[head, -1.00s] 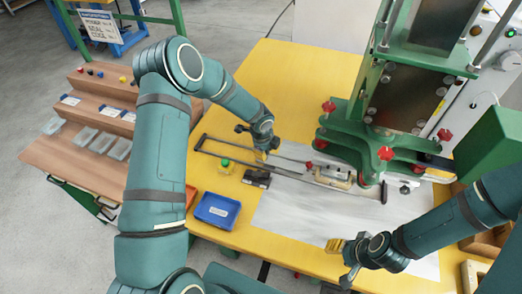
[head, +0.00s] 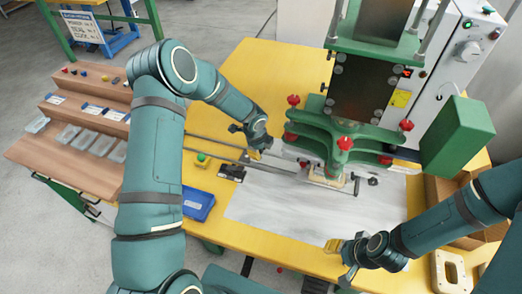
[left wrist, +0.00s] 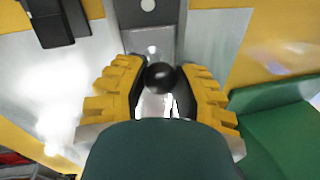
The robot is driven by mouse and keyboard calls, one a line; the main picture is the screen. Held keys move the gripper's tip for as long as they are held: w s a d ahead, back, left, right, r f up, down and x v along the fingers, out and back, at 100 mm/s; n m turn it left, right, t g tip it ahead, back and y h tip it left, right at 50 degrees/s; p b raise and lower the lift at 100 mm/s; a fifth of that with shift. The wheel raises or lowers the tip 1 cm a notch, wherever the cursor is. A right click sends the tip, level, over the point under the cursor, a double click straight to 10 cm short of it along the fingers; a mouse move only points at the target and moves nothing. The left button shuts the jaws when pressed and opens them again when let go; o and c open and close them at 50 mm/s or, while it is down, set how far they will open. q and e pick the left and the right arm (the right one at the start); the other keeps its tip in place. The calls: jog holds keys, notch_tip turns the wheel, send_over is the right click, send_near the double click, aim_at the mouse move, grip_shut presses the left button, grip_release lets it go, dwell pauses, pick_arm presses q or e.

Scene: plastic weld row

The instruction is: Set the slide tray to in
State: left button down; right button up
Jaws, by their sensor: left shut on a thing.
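The slide tray (head: 307,174) is a flat metal slide with a pale workpiece fixture, and it lies under the front of the green press (head: 345,140). Its long dark rods reach left across the yellow table. My left gripper (head: 255,153) is at the tray's left part, left of the press. In the left wrist view its yellow-padded fingers are shut on a round black knob (left wrist: 160,76) in front of a grey metal plate (left wrist: 152,42). The fixture's far part is hidden under the press. My right gripper (head: 345,262) is over the table's front edge, and its finger opening is unclear.
A brown stepped rack (head: 85,105) stands at the left.

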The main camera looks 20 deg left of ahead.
pick_arm(q)
jog(key=shift+d, duration=0.3)
jog(key=c, duration=0.7)
grip_release()
jog(key=shift+d, duration=0.1)
jog(key=shift+o, duration=0.2)
jog(key=shift+r, duration=0.15)
notch_tip(320, 180, up, 12)
jog(key=s, duration=0.2)
jog(key=shift+s+a+f, duration=0.15)
jog(key=shift+a+f, duration=0.1)
